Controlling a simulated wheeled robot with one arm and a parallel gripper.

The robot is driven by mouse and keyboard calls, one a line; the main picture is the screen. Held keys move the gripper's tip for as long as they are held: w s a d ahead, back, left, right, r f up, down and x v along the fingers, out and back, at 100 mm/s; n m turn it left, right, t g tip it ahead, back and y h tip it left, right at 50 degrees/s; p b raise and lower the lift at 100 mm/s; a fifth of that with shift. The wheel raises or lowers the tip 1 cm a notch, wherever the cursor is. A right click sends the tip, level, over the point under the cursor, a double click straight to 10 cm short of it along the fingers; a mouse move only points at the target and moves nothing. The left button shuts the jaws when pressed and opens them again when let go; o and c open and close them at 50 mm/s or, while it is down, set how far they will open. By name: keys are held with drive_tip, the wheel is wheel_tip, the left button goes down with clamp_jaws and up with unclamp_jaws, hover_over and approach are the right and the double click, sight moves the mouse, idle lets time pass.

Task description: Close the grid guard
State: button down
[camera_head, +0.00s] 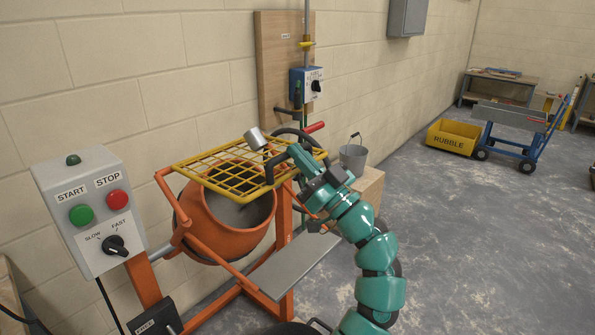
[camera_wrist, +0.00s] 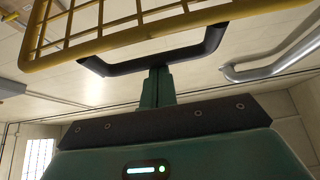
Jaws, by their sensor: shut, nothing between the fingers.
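The grid guard (camera_head: 228,165) is a yellow wire grid on the orange mixer drum (camera_head: 215,222). It sits raised and roughly level over the drum, whose dark mouth shows below it. In the wrist view the guard's yellow frame (camera_wrist: 125,42) crosses the top, with a black bar handle (camera_wrist: 200,52) on its near edge. My gripper (camera_wrist: 157,75) is shut and empty, its fingertips at the middle of the handle's underside; I cannot tell if they touch it. In the head view my gripper (camera_head: 293,152) is at the guard's right end.
A control box (camera_head: 90,208) with START and STOP buttons stands at left. A blue switch box (camera_head: 307,82) is on a wooden board behind. A grey bucket (camera_head: 353,157) stands right of the mixer. The floor at right is clear up to the yellow rubble bin (camera_head: 452,138) and a cart.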

sight(290, 176)
drive_tip(key=shift+t+y, duration=0.9)
drive_tip(key=f+b, duration=0.2)
drive_tip(key=b, duration=0.2)
drive_tip(key=f+b, duration=0.3)
drive_tip(key=b, duration=0.2)
drive_tip(key=f+b, duration=0.2)
drive_tip(key=b, duration=0.2)
drive_tip(key=shift+s+d+f, duration=0.2)
drive_tip(key=shift+s, duration=0.1)
drive_tip(key=f+b, duration=0.1)
drive_tip(key=b, duration=0.2)
drive_tip(key=shift+f+t+y, duration=0.25)
drive_tip(key=shift+t+y, duration=0.05)
wheel_tip(290, 176, down, 2)
drive_tip(key=b, duration=0.5)
drive_tip(key=shift+w+a+f, duration=0.1)
drive_tip(key=shift+w+f, duration=0.05)
drive_tip(key=shift+f, duration=0.1)
